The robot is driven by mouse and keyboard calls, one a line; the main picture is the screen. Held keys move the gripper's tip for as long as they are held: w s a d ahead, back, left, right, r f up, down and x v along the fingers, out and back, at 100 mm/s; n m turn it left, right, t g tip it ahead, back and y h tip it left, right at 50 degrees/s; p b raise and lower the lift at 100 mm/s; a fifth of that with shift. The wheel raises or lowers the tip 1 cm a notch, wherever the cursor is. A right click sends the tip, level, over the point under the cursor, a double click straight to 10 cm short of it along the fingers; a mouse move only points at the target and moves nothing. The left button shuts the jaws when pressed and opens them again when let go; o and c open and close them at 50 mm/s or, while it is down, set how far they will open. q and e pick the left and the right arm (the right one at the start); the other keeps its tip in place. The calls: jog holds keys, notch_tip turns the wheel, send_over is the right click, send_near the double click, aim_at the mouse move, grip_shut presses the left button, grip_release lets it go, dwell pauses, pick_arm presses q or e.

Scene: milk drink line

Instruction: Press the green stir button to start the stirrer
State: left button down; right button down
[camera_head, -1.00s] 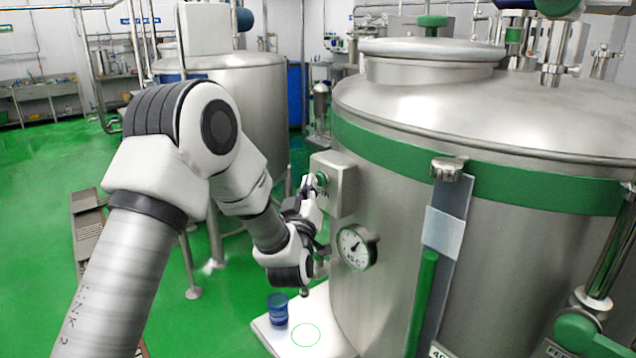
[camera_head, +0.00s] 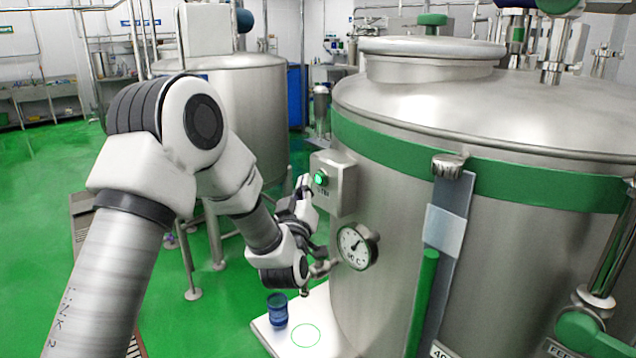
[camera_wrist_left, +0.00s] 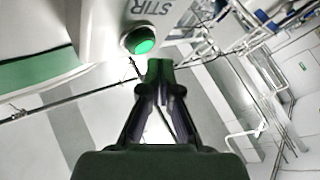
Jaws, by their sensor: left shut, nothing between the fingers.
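The green stir button (camera_head: 320,178) is on a grey box (camera_head: 341,182) fixed to the side of the large steel tank (camera_head: 400,240). In the left wrist view the lit button (camera_wrist_left: 138,40) sits beside the word STIR. My left gripper (camera_head: 304,181) is just left of the button, with a small gap between them. In the left wrist view its fingertips (camera_wrist_left: 159,66) are together and empty, below and to the right of the button. My right gripper is not in view.
A round gauge (camera_head: 356,246) sticks out from the tank below the box. A blue cup (camera_head: 277,310) stands on a white platform (camera_head: 325,335) beside a green ring mark. Another steel tank (camera_head: 240,110) stands behind my left arm. Green floor is open at the left.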

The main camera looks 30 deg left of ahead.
pick_arm(q)
jog(key=s+a, duration=0.2)
jog(key=s, duration=0.3)
jog(key=shift+s+a+b, duration=0.15)
jog(key=shift+s+b, duration=0.15)
jog(key=shift+b, duration=0.05)
dwell(0.3)
jog(key=s+d+f+m+g+h+b, duration=0.1)
jog(key=s+d+f+m+g+h, duration=0.15)
jog(key=f, duration=0.95)
jog(key=s+d+f+m+g+h+b, duration=0.1)
jog(key=s+d+f+g, duration=0.15)
jog(key=f, duration=0.85)
jog(key=s+d+f+m+g+h+b, duration=0.15)
jog(key=d+f, duration=0.25)
jog(key=f, duration=0.8)
jog(key=s+d+f+m+g+h, duration=0.1)
jog(key=s+f+g, duration=0.5)
jog(key=s, duration=0.7)
jog(key=s+d+f+m+g+h, duration=0.1)
jog(key=s+d+f+m+g, duration=0.2)
jog(key=s+f+g, duration=0.3)
jog(key=s+d+f, duration=0.1)
jog(key=s+f, duration=0.3)
jog(key=s, duration=0.3)
jog(key=shift+d+f+h, duration=0.3)
jog(key=shift+f, duration=0.05)
